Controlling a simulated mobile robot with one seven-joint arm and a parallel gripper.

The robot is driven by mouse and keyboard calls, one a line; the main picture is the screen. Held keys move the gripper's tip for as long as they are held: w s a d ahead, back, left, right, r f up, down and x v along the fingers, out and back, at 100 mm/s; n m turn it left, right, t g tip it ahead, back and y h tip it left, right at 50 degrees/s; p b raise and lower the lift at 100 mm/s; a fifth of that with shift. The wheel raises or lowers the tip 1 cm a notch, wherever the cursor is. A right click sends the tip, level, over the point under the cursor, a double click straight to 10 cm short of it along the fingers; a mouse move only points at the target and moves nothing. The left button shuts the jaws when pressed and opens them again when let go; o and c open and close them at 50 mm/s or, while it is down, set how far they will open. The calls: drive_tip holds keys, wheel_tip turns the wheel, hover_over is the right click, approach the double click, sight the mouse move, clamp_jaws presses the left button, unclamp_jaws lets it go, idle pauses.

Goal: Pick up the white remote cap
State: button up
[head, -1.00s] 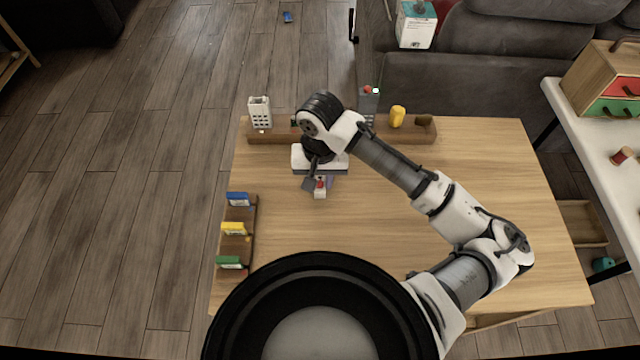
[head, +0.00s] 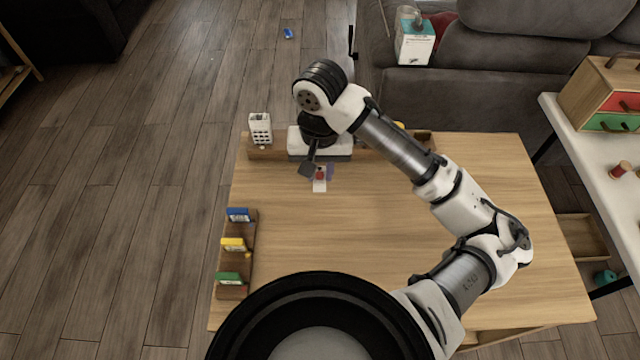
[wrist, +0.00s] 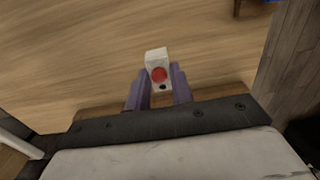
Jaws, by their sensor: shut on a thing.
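The white remote cap (wrist: 157,58), a small white block with a round red button on its face, sits between the two purple fingers of my gripper (wrist: 158,88) in the wrist view. The fingers are shut on its sides. In the head view the cap (head: 319,184) shows just below the white hand of my gripper (head: 320,172), over the back left part of the wooden table (head: 400,240). It appears to be held above the tabletop. The fingers are partly hidden by the hand in the head view.
A wooden rail (head: 425,142) runs along the table's back edge, with a white holed block (head: 260,129) at its left. A small rack (head: 236,262) with blue, yellow and green pieces stands at the left edge. The table's middle is clear.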

sight(320, 172)
wheel_tip(320, 172, up, 10)
drive_tip(key=shift+r, duration=0.25)
